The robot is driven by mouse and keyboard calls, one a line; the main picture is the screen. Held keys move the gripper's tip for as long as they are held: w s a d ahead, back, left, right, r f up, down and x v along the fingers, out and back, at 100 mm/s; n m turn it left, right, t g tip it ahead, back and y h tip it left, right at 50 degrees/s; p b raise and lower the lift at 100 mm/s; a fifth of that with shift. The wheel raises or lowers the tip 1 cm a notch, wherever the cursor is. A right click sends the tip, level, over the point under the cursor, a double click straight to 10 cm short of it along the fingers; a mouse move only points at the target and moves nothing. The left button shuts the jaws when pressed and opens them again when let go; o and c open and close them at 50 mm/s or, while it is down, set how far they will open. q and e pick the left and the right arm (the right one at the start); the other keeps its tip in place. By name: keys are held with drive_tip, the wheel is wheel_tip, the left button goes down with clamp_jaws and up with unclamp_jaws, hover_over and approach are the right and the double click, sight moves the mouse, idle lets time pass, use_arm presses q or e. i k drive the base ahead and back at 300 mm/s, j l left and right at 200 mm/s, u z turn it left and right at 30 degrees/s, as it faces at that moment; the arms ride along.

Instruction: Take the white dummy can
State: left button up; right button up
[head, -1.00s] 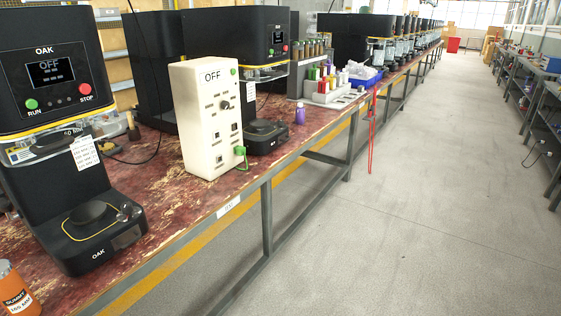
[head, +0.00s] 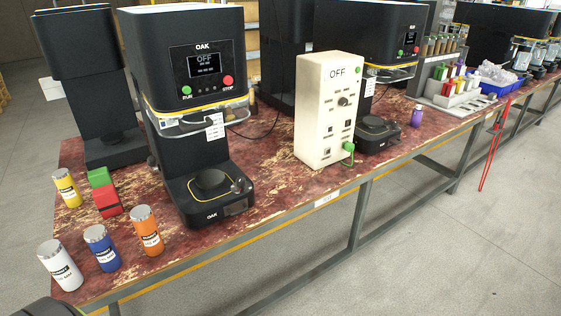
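The white dummy can (head: 61,265) stands upright at the near left corner of the red-brown bench, with a silver top and a dark printed label. A blue can (head: 102,248) stands just to its right, and an orange can (head: 147,230) stands right of that. A yellow can (head: 67,188) stands farther back on the left. No gripper fingers show; only a dark rounded part, which may be mine, shows at the bottom left edge.
A green block (head: 99,177) and a red block (head: 107,201) lie behind the cans. The black OAK seamer (head: 212,120) stands right of them, then a white OFF box (head: 325,115). The bench's front edge (head: 215,255) runs close to the cans. Grey floor (head: 440,250) lies open at right.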

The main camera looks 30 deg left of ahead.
sight(51, 254)
drive_tip(key=u, duration=2.55)
